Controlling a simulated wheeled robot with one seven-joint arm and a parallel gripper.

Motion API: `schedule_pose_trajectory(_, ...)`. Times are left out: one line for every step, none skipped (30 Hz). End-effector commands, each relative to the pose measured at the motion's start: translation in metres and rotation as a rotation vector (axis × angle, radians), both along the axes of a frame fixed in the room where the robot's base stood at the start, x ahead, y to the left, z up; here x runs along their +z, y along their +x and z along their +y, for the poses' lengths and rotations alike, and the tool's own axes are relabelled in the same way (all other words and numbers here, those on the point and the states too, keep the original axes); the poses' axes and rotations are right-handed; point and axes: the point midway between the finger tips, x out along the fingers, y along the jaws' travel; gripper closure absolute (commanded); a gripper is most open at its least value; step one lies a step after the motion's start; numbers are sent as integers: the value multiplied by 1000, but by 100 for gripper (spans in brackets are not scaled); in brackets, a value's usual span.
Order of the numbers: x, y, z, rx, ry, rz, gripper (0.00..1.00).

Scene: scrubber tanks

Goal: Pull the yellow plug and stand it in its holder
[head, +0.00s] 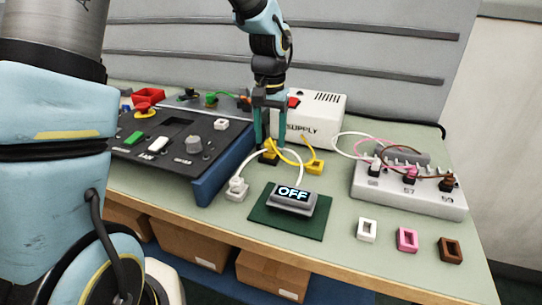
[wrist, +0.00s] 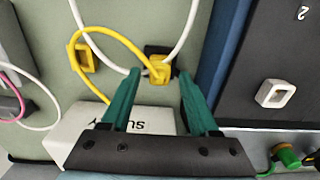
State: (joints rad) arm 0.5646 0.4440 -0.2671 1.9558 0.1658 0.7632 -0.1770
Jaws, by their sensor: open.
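The yellow plug (head: 269,154) sits in a small black socket (wrist: 152,50) on the green tabletop, in front of the white supply box. In the wrist view the yellow plug (wrist: 160,71) lies between my two teal fingertips, with a gap on both sides. My gripper (head: 269,145) points down over it, open; it also shows in the wrist view (wrist: 159,74). I cannot tell how far the fingertips are above the plug. A yellow holder (head: 315,167) with an opening stands to the right; it shows at the wrist view's left (wrist: 85,58). A yellow cable (wrist: 100,33) loops from the plug past the holder.
The supply box (head: 317,117) stands behind. A display reading OFF (head: 293,194) lies in front on a dark green mat (head: 270,222), with a white plug (head: 237,189) beside it. A power strip (head: 408,195) is right, a dark control panel (head: 170,150) left.

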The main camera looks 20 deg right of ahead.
Motion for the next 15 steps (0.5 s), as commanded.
schedule_pose_trajectory(-10,0,0,-1,1,1,39)
schedule_pose_trajectory(-13,0,0,0,0,0,39)
schedule_pose_trajectory(-17,0,0,0,0,0,39)
schedule_pose_trajectory(-19,0,0,0,0,0,39)
schedule_pose_trajectory(-21,0,0,0,0,0,39)
schedule_pose_trajectory(-22,0,0,0,0,0,39)
schedule_pose_trajectory(-23,0,0,0,0,0,39)
schedule_pose_trajectory(-24,0,0,0,0,0,39)
schedule_pose_trajectory(-24,0,0,0,0,0,39)
schedule_pose_trajectory(-24,0,0,0,-1,1,39)
schedule_pose_trajectory(-24,0,0,0,-1,1,39)
schedule_pose_trajectory(-24,0,0,0,-1,1,39)
schedule_pose_trajectory(-23,0,0,0,-1,1,39)
schedule_pose_trajectory(-23,0,0,0,-1,1,39)
schedule_pose_trajectory(-23,0,0,0,-1,1,39)
